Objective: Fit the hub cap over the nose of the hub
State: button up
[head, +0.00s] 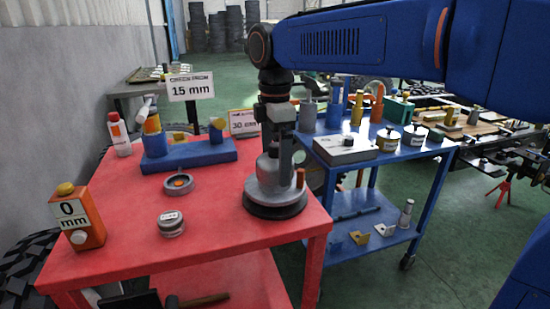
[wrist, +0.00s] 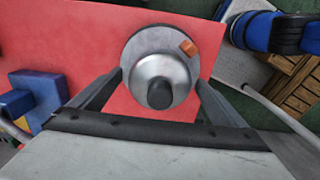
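The silver domed hub cap (wrist: 158,80) with a dark knob sits over the middle of the hub; it also shows in the head view (head: 268,167). The hub's round grey flange (wrist: 148,45), with an orange pin (wrist: 188,47), stands on a dark round base (head: 275,210) near the red table's right edge. The nose of the hub is hidden under the cap; I cannot tell if the cap is fully down. My gripper (wrist: 159,82) points down at the cap, one finger on each side. Its fingers look apart from the dome, with narrow gaps.
The red table (head: 225,240) also holds a grey ring (head: 178,184), a small labelled tin (head: 171,223), a blue block fixture (head: 190,155), a "0 mm" orange box (head: 78,216) and a white bottle (head: 119,136). A laden blue cart (head: 375,210) stands to the right.

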notch_tip(320, 180, up, 17)
jog(key=shift+r, duration=0.2)
dwell(0.7)
jog(key=s+d+f+m+t, duration=0.1)
jog(key=s+d+f+m, duration=0.4)
jog(key=d, duration=0.4)
jog(key=s+d+f+m+t, duration=0.1)
jog(key=s+d+f+m, duration=0.2)
jog(key=d+f+m, duration=0.4)
jog(key=s+d+f+m+t, duration=0.1)
jog(key=s+d+f+m, duration=0.3)
jog(key=f, duration=0.6)
jog(key=s+d+f+m+t, duration=0.1)
jog(key=s+d+f+m, duration=0.4)
jog(key=f, duration=0.6)
jog(key=s+d, duration=0.2)
jog(key=s, duration=0.1)
jog(key=shift+s+t, duration=0.35)
jog(key=shift+t, duration=0.05)
